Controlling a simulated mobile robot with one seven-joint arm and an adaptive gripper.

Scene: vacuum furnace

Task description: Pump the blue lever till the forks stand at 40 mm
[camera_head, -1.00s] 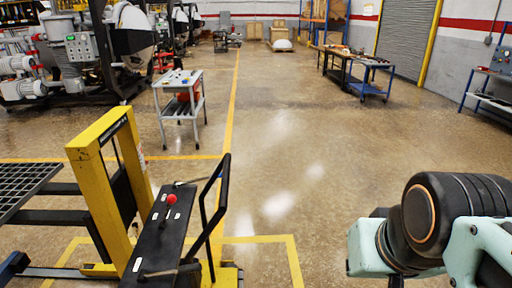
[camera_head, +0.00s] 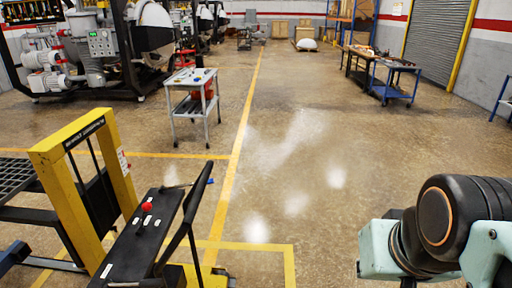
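The yellow and black stacker (camera_head: 50,158) stands at the lower left, its mast upright. Its black top panel (camera_head: 135,240) has a red knob (camera_head: 147,207) and a black handle bar (camera_head: 183,225). A thin rod with a small blue tip (camera_head: 211,181) shows just behind the handle bar; it may be the blue lever, mostly hidden. A dark fork (camera_head: 28,215) shows left of the mast; its height cannot be read. Parts of my arm fill the lower right. My gripper is outside the picture, and nothing of mine touches the stacker.
A grey cart (camera_head: 192,77) with small items stands beyond the stacker. Yellow floor lines (camera_head: 245,120) mark the floor. Furnace machinery (camera_head: 100,45) stands at the back left, and a blue table (camera_head: 395,85) at the back right. The middle floor is clear.

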